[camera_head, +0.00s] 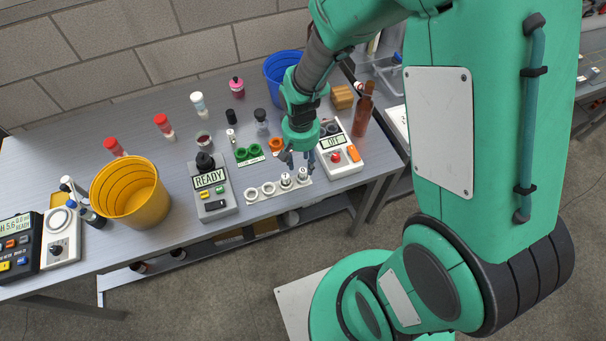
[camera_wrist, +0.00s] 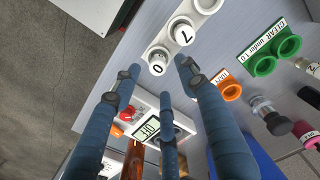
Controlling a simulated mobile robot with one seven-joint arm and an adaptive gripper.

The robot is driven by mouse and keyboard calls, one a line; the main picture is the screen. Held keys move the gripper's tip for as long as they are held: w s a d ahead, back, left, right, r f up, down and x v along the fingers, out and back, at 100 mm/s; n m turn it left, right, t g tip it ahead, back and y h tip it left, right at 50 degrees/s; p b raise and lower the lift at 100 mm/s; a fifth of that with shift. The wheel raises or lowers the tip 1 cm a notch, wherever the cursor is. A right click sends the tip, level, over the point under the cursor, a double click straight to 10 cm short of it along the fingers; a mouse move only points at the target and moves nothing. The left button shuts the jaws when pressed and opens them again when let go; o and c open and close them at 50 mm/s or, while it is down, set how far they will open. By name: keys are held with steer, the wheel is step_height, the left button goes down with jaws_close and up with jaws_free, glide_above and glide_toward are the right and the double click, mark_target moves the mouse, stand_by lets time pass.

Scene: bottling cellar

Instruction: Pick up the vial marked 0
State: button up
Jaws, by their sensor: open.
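The vial marked 0 (camera_wrist: 157,67) has a white cap with a black 0, and stands in the end place of a white rack (camera_head: 278,195). In the head view it is the rightmost vial (camera_head: 304,175). A vial marked 7 (camera_wrist: 183,34) stands in the place beside it; it also shows in the head view (camera_head: 286,181). My gripper (camera_head: 300,163) is above the right end of the rack. In the wrist view my gripper (camera_wrist: 158,78) is open and empty, its blue fingers spread around the view of the 0 cap, with no clear contact.
A device reading OFF (camera_head: 337,148) stands close right of the rack, with a brown bottle (camera_head: 362,110) beyond. A READY device (camera_head: 212,188) is to the left. Green holders (camera_head: 248,153) and an orange ring (camera_head: 276,144) sit behind. The yellow bucket (camera_head: 130,192) is farther left.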

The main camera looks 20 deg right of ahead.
mark_target(303, 170)
steer(key=shift+s+f+b, duration=0.1)
steer(key=shift+f+b, duration=0.7)
steer(key=shift+f, duration=1.8)
jaws_close()
